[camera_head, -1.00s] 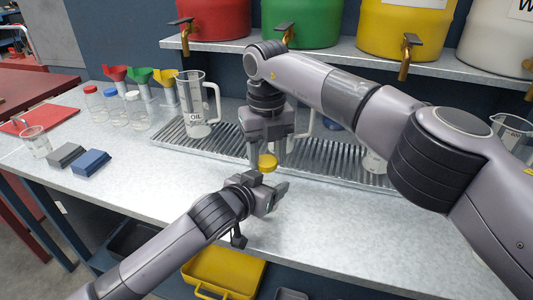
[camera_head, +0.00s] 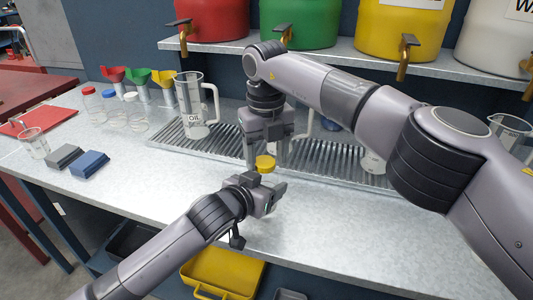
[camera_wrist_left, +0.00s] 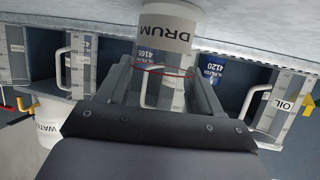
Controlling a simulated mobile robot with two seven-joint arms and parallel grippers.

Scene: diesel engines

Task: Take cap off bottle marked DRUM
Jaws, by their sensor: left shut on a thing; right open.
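The yellow cap (camera_head: 265,161) shows in the head view between my two grippers. The bottle marked DRUM (camera_wrist_left: 165,28) is in the left wrist view, a white label with dark lettering between the two fingers. In the head view the bottle is mostly hidden under the cap and behind my left gripper (camera_head: 268,188). That gripper is shut on the bottle. My right gripper (camera_head: 265,153) points down from above, open, with its fingers at the cap. I cannot tell whether a finger touches the cap.
A grated tray (camera_head: 215,143) lies behind, with the OIL jug (camera_head: 193,105) on it. Small capped bottles (camera_head: 110,103) stand at left, near grey (camera_head: 64,156) and blue (camera_head: 90,164) blocks. A yellow bin (camera_head: 222,272) is below the bench. The front bench top is clear.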

